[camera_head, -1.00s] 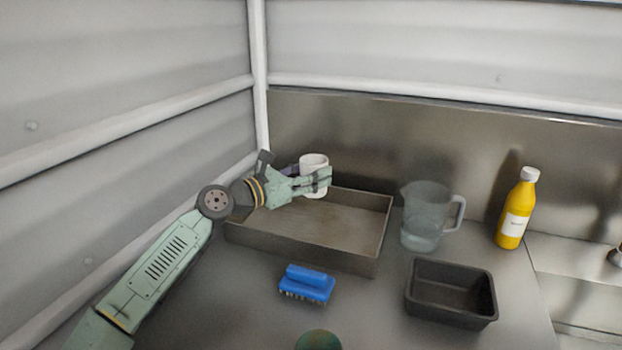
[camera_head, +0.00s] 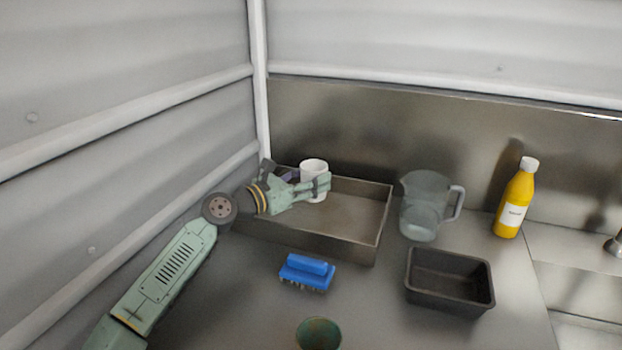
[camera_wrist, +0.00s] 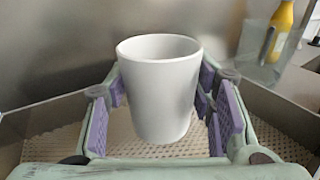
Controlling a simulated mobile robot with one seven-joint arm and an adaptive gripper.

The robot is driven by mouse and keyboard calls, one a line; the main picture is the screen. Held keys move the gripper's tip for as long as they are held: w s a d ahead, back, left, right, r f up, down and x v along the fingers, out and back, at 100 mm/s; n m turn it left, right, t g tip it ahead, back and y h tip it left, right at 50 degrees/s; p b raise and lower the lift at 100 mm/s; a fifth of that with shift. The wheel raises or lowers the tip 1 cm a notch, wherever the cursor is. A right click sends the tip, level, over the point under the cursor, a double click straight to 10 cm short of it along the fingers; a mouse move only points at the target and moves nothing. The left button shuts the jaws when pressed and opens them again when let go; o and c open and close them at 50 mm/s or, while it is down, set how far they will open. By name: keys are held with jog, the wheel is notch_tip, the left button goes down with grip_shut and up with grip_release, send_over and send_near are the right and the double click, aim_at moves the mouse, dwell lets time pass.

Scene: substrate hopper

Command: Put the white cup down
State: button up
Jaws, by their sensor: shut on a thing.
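The white cup (camera_head: 313,168) is upright between the fingers of my gripper (camera_head: 318,188), over the back part of a shallow grey tray (camera_head: 322,244). In the wrist view the white cup (camera_wrist: 160,92) stands between the purple pads of my gripper (camera_wrist: 162,112), which is shut on it. The perforated floor of the tray (camera_wrist: 60,145) shows below and around the cup. I cannot tell whether the cup's base touches that floor.
A clear pitcher (camera_head: 422,208) stands right of the tray, with a yellow bottle (camera_head: 515,205) farther right. A black bin (camera_head: 449,292), a blue brush (camera_head: 307,272) and a green bowl (camera_head: 318,334) are in front. The tray's right half is empty.

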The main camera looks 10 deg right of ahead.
jog(key=shift+f, duration=0.2)
jog(key=o, duration=1.2)
jog(key=shift+c, duration=0.2)
jog(key=shift+r, duration=0.15)
